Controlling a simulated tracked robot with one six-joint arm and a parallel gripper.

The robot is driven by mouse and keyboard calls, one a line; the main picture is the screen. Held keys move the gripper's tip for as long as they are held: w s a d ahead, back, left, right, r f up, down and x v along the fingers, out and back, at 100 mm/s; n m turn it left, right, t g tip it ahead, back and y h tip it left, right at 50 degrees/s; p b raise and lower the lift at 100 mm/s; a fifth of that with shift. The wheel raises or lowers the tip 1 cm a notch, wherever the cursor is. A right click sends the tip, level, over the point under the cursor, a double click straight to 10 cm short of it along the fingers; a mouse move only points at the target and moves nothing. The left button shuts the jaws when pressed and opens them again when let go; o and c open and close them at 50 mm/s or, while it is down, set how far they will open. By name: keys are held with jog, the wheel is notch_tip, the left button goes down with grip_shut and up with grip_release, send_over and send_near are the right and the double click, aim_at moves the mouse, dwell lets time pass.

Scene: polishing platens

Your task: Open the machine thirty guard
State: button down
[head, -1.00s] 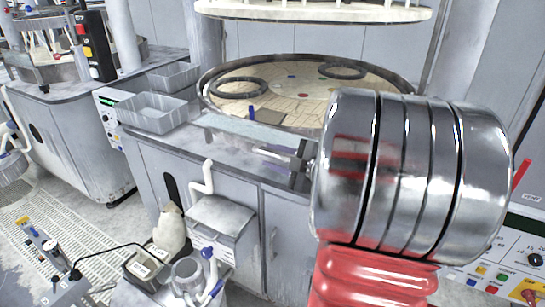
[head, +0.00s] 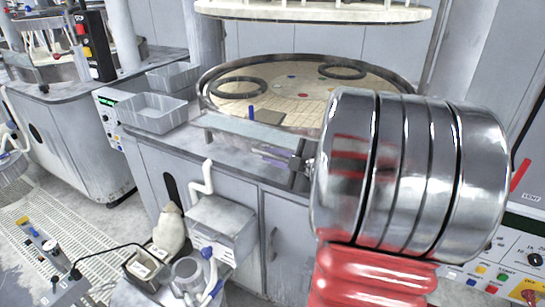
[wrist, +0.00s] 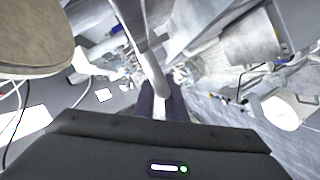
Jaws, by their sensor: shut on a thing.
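The guard (head: 245,127) looks like a long pale, partly see-through strip along the front rim of the round platen (head: 310,112). My gripper (head: 270,153) is at the front of the machine, just below and in front of the strip's right part. In the wrist view my gripper (wrist: 161,103) has its dark fingers closed around a pale bar, which seems to be part of the guard (wrist: 150,65) and runs up and away between them. In the head view my large shiny arm link hides the right side of the machine. I cannot read a machine number.
Two grey trays (head: 153,114) stand on the counter left of the platen. A grey box (head: 222,228) and a cart with a jug (head: 188,275) stand low in front. A control panel (head: 520,265) is at the lower right. Another machine (head: 60,130) stands at the left.

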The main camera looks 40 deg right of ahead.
jog(key=shift+d+r, duration=0.1)
jog(key=shift+r, duration=1.15)
jog(key=c, duration=1.8)
grip_release()
jog(key=shift+s+r, duration=0.1)
jog(key=v, duration=1.3)
jog(key=shift+s, duration=0.25)
